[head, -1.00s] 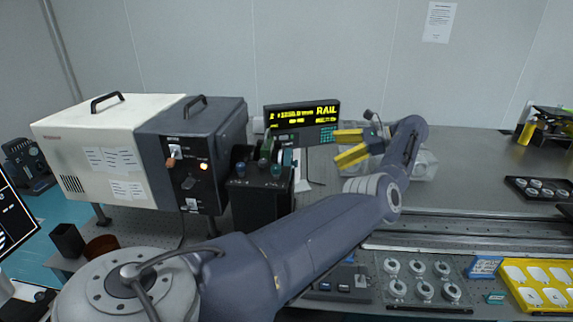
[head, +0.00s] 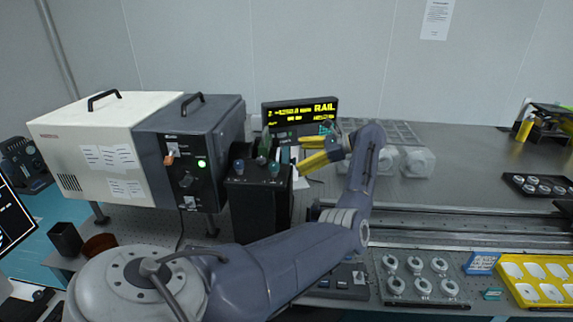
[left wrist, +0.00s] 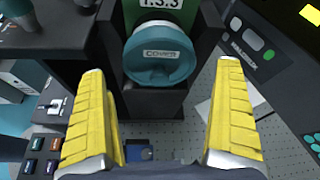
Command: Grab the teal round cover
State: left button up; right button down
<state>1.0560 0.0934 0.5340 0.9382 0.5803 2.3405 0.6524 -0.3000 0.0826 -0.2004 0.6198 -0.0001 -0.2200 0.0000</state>
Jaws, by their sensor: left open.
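The teal round cover (left wrist: 158,52) shows in the left wrist view, labelled "COVER", on the front of a dark block under a green panel marked with numbers. My left gripper (left wrist: 160,115) is open, with its yellow fingers on either side of and short of the cover, and nothing between them. In the head view my left gripper (head: 312,152) is just right of the black box (head: 258,205) with knobs. The cover is hard to make out in the head view. My right gripper is not in view.
A white and dark grey instrument (head: 190,160) stands at left with a lit green lamp. Clear blocks (head: 415,162) stand to the right. A tray of ring mounts (head: 422,280) and a yellow tray (head: 510,268) lie in front.

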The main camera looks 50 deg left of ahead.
aim_at(287, 160)
pick_arm(q)
jog(key=shift+x, duration=2.65)
jog(key=shift+s, duration=0.1)
jog(key=shift+d, duration=0.1)
jog(key=shift+r, duration=0.1)
jog(key=c, duration=1.1)
